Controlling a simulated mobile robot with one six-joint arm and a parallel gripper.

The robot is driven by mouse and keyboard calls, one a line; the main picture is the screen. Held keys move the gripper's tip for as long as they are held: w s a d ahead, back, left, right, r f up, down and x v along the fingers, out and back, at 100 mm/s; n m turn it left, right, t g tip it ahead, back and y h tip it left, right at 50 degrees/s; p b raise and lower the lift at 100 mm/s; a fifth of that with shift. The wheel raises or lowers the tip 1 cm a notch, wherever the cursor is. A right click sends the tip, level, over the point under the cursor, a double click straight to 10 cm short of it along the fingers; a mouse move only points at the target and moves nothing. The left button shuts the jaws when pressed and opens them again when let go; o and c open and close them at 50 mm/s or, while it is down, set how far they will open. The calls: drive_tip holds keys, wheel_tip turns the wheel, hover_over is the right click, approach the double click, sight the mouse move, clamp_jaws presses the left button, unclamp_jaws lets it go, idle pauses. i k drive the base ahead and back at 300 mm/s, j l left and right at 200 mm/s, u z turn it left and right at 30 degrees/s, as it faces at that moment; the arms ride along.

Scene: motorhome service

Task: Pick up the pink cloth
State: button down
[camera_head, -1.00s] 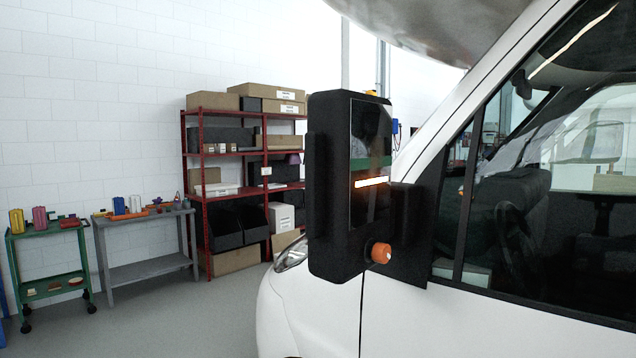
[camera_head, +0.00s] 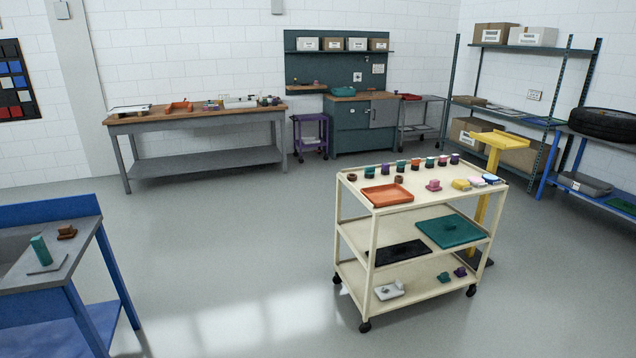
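A cream three-shelf cart (camera_head: 352,206) on casters stands right of the middle. On its top, toward the right end, a small pale pink item (camera_head: 476,181) lies between a yellow folded item (camera_head: 461,184) and a white-and-blue one (camera_head: 491,178); it looks like a folded cloth, but is too small to be sure. A stronger pink small object (camera_head: 433,185) sits to its left, apart from it; I cannot tell whether that one is cloth. My gripper is not in view.
The cart top also holds an orange tray (camera_head: 387,195) and a row of small jars. A yellow stand (camera_head: 493,144) is close behind the cart. A blue-framed bench (camera_head: 106,262) is at left. Grey floor (camera_head: 230,240) between them is open.

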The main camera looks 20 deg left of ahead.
sight(435, 186)
drive_tip(key=u, duration=0.2)
drive_tip(key=i+l, duration=0.1)
drive_tip(key=i, duration=0.6)
drive_tip(key=i+l, duration=0.1)
drive_tip(key=i, duration=0.6)
drive_tip(key=i+l, duration=0.1)
drive_tip(key=i, duration=0.6)
drive_tip(key=i+l, duration=0.15)
drive_tip(key=i, duration=0.55)
drive_tip(key=i+l, duration=0.1)
drive_tip(key=i, duration=0.6)
drive_tip(key=i+l, duration=0.1)
drive_tip(key=i, duration=0.6)
drive_tip(key=j+u, duration=0.05)
